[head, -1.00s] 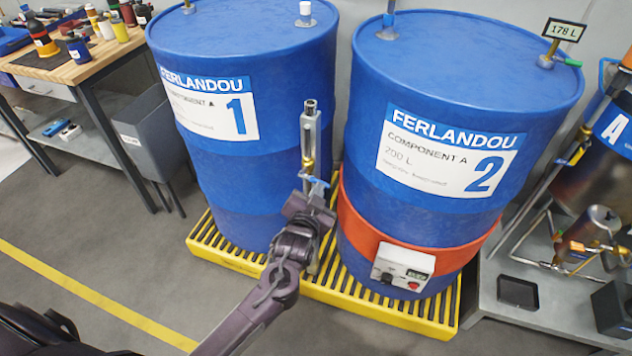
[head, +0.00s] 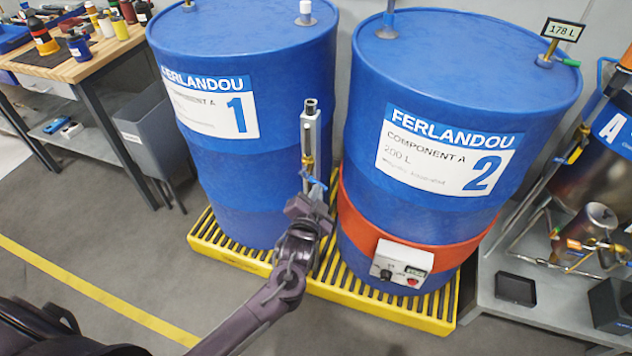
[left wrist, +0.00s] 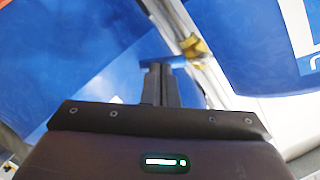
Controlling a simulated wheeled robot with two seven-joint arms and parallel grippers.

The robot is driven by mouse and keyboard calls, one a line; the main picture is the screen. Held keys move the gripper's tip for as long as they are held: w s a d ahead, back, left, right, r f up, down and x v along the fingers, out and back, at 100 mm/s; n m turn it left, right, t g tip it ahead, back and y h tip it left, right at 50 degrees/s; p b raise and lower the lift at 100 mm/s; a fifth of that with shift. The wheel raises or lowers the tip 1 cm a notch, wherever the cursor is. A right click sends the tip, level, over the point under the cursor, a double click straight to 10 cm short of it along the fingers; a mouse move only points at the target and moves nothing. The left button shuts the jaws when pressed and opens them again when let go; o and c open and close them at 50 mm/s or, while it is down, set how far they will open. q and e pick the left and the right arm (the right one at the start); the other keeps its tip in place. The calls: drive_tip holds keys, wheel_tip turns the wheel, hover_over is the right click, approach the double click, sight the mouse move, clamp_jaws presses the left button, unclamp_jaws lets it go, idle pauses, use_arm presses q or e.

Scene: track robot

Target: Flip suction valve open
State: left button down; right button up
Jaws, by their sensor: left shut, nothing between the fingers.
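A grey vertical pipe assembly (head: 311,133) with a brass fitting (head: 308,162) stands in front of the gap between the two blue drums. A small blue valve handle (head: 316,183) sits just below the brass. My left gripper (head: 312,195) is at the handle, its fingers largely hidden in the head view. In the left wrist view its shut, empty fingers (left wrist: 159,70) point at a blue bar (left wrist: 163,61), which seems to be the handle. The brass fitting (left wrist: 195,47) is just right of them. Whether the fingers touch the handle I cannot tell. My right gripper is not in view.
Drum 1 (head: 235,165) and drum 2 (head: 430,75) stand on a yellow slatted pallet (head: 225,262) close behind the pipe. Drum 2 has an orange band with a control box (head: 402,262). A workbench (head: 95,65) is at left. The floor in front is clear.

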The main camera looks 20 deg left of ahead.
use_arm(q)
drive_tip(key=shift+a+f+m+y+p, duration=0.2)
drive_tip(key=shift+f+m, duration=0.25)
drive_tip(key=shift+m, duration=0.5)
drive_tip(key=shift+a+f+m+y+p, duration=0.1)
drive_tip(key=shift+a+f+m+p, duration=0.25)
drive_tip(key=shift+m, duration=0.6)
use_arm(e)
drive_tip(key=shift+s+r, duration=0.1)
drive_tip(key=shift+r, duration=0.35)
use_arm(q)
drive_tip(key=shift+a+f+m+t, duration=0.2)
drive_tip(key=shift+a+f+m, duration=0.05)
drive_tip(key=shift+m, duration=0.5)
drive_tip(key=shift+a+f+m+t, duration=0.2)
drive_tip(key=shift+a+f+m, duration=0.1)
drive_tip(key=shift+m, duration=0.4)
drive_tip(key=shift+a+f+m+t, duration=0.2)
drive_tip(key=shift+a+m, duration=0.05)
drive_tip(key=shift+m, duration=0.5)
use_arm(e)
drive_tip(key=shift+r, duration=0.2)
